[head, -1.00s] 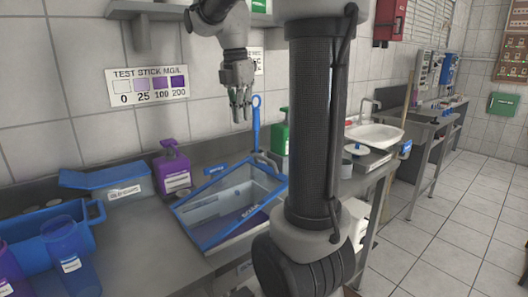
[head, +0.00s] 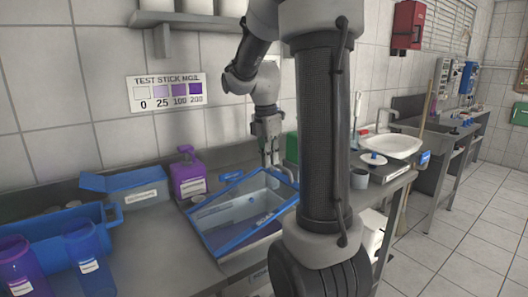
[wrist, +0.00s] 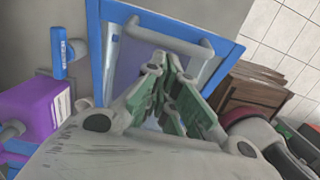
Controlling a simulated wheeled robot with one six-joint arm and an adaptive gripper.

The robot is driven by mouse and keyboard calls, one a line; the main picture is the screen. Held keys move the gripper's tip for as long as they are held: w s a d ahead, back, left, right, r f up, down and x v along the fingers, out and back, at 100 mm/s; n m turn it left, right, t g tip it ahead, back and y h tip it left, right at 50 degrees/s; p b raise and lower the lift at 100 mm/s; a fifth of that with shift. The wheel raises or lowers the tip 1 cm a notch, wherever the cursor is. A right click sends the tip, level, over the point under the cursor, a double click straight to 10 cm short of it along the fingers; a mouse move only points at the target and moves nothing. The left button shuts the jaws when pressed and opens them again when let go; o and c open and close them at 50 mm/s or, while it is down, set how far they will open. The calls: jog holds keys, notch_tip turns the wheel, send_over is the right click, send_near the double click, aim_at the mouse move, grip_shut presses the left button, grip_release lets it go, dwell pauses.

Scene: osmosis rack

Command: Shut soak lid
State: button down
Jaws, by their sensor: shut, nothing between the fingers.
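The soak bin (head: 240,213) is a grey basin with a blue-edged frame on the counter, with a SOAK label on it. Its blue-framed, see-through lid (head: 215,247) looks slanted over the basin; I cannot tell how far it is from shut. In the wrist view, a blue-framed panel (wrist: 232,45) with a grey bar handle fills the middle. My gripper (head: 270,162) points down over the bin's back right corner. In the wrist view, my gripper (wrist: 172,62) has its fingers together and empty, in front of the panel; contact cannot be told.
A purple bottle (head: 188,176) stands left of the bin, near a blue-lidded box (head: 138,198). Blue and purple jugs (head: 85,262) stand at the front left. A white basin (head: 392,145) is to the right. My arm column hides the counter between.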

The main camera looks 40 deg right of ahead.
aim_at(281, 177)
jog(key=shift+d+f, duration=0.15)
jog(key=d+f, duration=0.1)
jog(key=f, duration=0.2)
jog(key=d+f+y, duration=0.1)
jog(key=f, duration=0.1)
jog(key=d+f+y, duration=0.1)
jog(key=d+f, duration=0.1)
jog(key=f, duration=0.1)
jog(key=shift+s+f, duration=0.15)
jog(key=shift+f, duration=0.2)
